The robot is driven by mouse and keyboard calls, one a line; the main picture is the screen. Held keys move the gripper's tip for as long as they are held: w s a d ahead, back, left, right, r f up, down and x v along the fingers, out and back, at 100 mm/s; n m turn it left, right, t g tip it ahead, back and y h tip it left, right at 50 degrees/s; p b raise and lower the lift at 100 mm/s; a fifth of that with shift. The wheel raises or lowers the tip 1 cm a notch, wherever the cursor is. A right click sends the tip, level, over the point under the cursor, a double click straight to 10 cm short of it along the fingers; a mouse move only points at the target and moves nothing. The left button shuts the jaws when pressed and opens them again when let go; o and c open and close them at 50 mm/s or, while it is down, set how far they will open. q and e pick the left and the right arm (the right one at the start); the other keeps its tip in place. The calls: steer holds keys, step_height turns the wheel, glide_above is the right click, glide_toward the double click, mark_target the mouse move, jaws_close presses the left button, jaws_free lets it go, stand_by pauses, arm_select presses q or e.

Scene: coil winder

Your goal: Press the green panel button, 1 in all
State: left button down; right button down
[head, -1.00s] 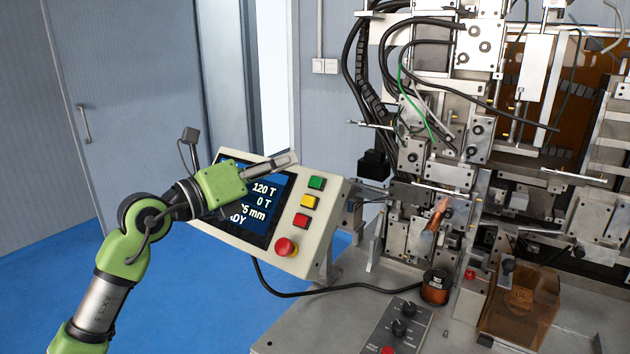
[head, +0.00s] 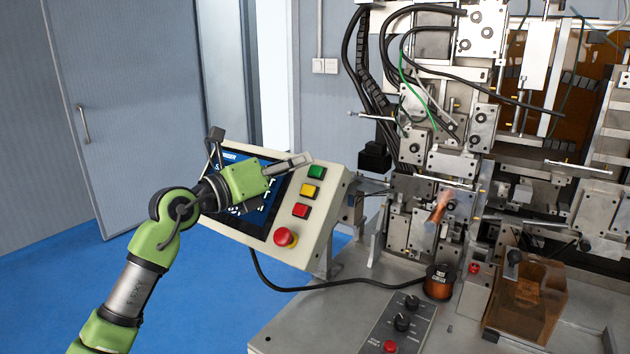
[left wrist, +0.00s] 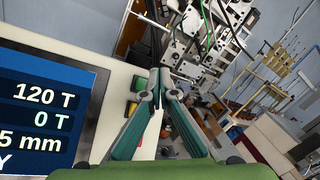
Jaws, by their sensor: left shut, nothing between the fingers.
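The green panel button (head: 316,172) is at the top of a button column on the tilted control panel (head: 329,210). A yellow button (head: 310,191), a red button (head: 301,211) and a red mushroom knob (head: 285,237) are below it. My left gripper (head: 308,158) is shut and empty. In the head view its tips appear just above and left of the green button; I cannot tell the gap. In the left wrist view my left gripper (left wrist: 158,78) partly covers the buttons, and a green button (left wrist: 140,84) shows beside the fingers. My right gripper is not in view.
The panel's screen (head: 232,222) is partly behind my left arm. The coil winder (head: 440,150) stands to the right. A copper wire spool (head: 438,285) and a knob box (head: 400,325) are on the grey table (head: 300,325). A black cable runs below the panel.

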mark_target(316, 171)
arm_select(q)
steer(key=shift+w+d+f, duration=0.45)
steer(key=shift+w+f, duration=0.2)
steer(key=shift+w+d+f+b, duration=0.1)
steer(key=shift+f+b, duration=0.05)
steer(key=shift+b, duration=0.15)
stand_by(0.9)
steer(key=shift+w+d+f, duration=0.15)
